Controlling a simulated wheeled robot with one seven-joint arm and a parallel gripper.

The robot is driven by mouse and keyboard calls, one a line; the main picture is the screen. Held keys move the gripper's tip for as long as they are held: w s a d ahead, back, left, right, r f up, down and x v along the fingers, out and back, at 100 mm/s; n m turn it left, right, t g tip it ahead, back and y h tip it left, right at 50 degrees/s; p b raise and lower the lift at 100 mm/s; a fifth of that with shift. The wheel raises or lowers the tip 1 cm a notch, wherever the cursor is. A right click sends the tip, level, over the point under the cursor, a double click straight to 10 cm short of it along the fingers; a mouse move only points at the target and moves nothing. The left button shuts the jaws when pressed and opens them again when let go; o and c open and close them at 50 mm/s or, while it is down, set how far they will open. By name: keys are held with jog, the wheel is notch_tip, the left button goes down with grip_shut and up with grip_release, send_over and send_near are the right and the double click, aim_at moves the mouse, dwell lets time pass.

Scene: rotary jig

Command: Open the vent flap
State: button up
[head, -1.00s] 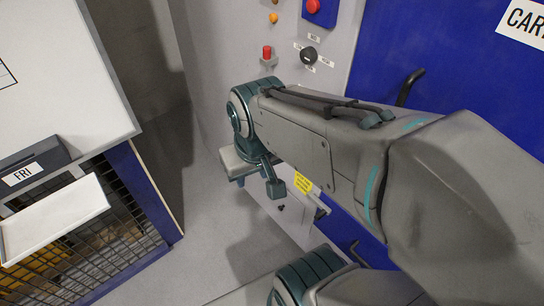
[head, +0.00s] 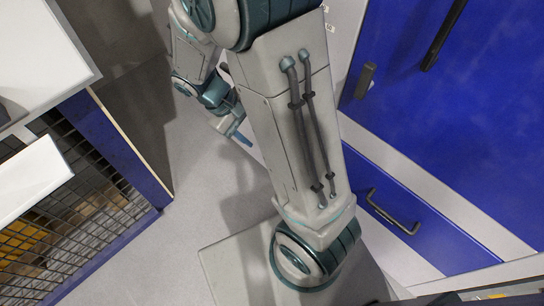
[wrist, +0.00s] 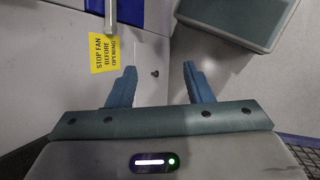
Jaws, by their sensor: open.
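A yellow label reading "STOP FAN BEFORE OPENING" (wrist: 104,53) is on a pale grey panel (wrist: 60,95) in the wrist view. A grey bar (wrist: 111,17) lies at the label's upper edge. A small dark round spot (wrist: 155,73) shows on the panel, between my fingertips in the picture. I cannot tell the vent flap's outline or whether it is ajar. My gripper (wrist: 160,70) is open and empty, with the label just left of its left finger. In the head view my gripper (head: 232,125) points down beside my arm; the label is hidden there.
A blue drawer front with a dark handle (head: 392,212) and a blue door with a handle (head: 365,80) stand at right. A blue-framed mesh cage (head: 75,210) and a white box (head: 40,60) stand at left. Grey floor (head: 190,185) lies clear between.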

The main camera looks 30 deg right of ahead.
jog(key=w+f+n+t+h+b, duration=0.2)
jog(key=f+n+t+h+b, duration=0.25)
jog(key=f, duration=1.05)
jog(key=w+f+n+t+h+b, duration=0.25)
jog(key=f+n+b, duration=0.4)
jog(key=f, duration=0.75)
jog(key=w+f+n+t+h+b, duration=0.25)
jog(key=f+h+b, duration=0.4)
jog(key=f, duration=0.85)
jog(key=w+d+y+b, duration=0.2)
jog(key=w+d+b, duration=0.2)
jog(key=d, duration=0.9)
jog(key=shift+w+r+n+b, duration=0.2)
jog(key=shift+r+n+b, duration=0.1)
jog(key=shift+n+b, duration=0.15)
jog(key=shift+g, duration=0.25)
grip_shut()
